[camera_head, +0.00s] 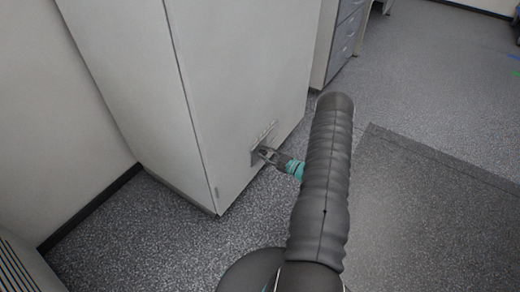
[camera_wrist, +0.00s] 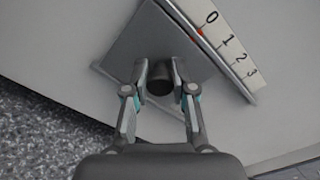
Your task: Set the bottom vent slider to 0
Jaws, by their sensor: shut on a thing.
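The bottom vent slider is a grey plate (camera_wrist: 125,48) with a dark round knob (camera_wrist: 159,84), low on the side of a pale cabinet. A white scale strip (camera_wrist: 232,50) marked 0, 1, 2, 3 runs along the plate's upper right edge in the wrist view. A small red mark (camera_wrist: 200,32) sits close by the 0. My gripper (camera_wrist: 161,75) is shut on the knob, one finger on each side. In the head view my gripper (camera_head: 262,152) reaches the plate (camera_head: 256,158) from the right; the knob is hidden there.
The tall pale cabinet (camera_head: 190,80) stands on speckled grey floor (camera_head: 110,235). A drawer unit (camera_head: 345,38) stands behind it. A darker floor mat (camera_head: 430,220) lies at right. A pale wall (camera_head: 45,120) is at left.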

